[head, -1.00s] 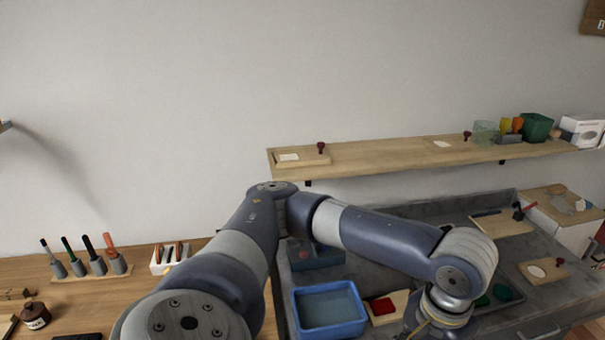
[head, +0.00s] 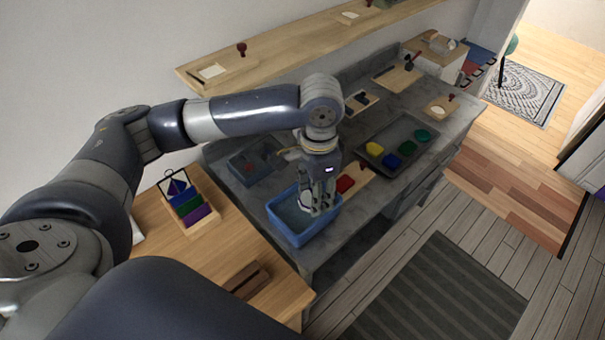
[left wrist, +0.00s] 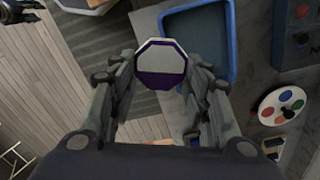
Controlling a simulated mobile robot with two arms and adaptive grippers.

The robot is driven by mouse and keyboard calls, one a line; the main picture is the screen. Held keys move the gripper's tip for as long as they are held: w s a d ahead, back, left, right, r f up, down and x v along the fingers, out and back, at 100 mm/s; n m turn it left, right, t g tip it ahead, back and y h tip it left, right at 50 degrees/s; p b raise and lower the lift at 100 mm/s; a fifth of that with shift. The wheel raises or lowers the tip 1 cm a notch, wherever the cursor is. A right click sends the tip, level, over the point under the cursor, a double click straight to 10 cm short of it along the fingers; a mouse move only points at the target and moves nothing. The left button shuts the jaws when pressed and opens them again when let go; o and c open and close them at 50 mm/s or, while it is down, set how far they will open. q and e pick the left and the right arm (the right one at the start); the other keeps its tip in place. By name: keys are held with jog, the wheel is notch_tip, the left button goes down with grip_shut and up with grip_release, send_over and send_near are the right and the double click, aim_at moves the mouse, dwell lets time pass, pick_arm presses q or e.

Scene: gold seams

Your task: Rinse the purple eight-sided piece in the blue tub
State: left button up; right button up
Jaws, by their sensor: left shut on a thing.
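My left gripper (head: 318,208) is over the right part of the blue tub (head: 300,241), pointing down. In the left wrist view the fingers (left wrist: 160,82) are shut on the purple eight-sided piece (left wrist: 160,80), which has a pale top face and purple sides. That view shows the piece overlapping a corner of the tub (left wrist: 233,40). I cannot tell its height against the rim or whether it touches water. The piece cannot be made out in the head view. My right gripper is not in view.
A grey tray (head: 402,130) with yellow, blue and green pieces is farther right. A wooden rack (head: 175,216) with coloured blocks is at left.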

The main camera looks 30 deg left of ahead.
pick_arm(q)
jog(key=w+f+m+p, duration=0.3)
jog(key=w+m, duration=0.1)
jog(key=m, duration=0.3)
pick_arm(e)
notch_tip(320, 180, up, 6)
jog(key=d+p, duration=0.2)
jog(key=p, duration=0.1)
pick_arm(q)
jog(key=m, duration=0.7)
send_over(310, 216)
jog(key=s, duration=0.1)
jog(key=shift+f, duration=2.95)
jog(key=f+b, duration=0.4)
jog(key=b, duration=0.1)
jog(key=shift+s+a+f+b, duration=0.1)
jog(key=shift+a+f+b, duration=0.1)
jog(key=shift+f+b, duration=0.15)
notch_tip(310, 216, down, 5)
jog(key=b, duration=0.5)
jog(key=shift+r, duration=0.15)
jog(key=shift+f+b, duration=0.45)
jog(key=shift+b, duration=0.05)
jog(key=shift+f, duration=0.1)
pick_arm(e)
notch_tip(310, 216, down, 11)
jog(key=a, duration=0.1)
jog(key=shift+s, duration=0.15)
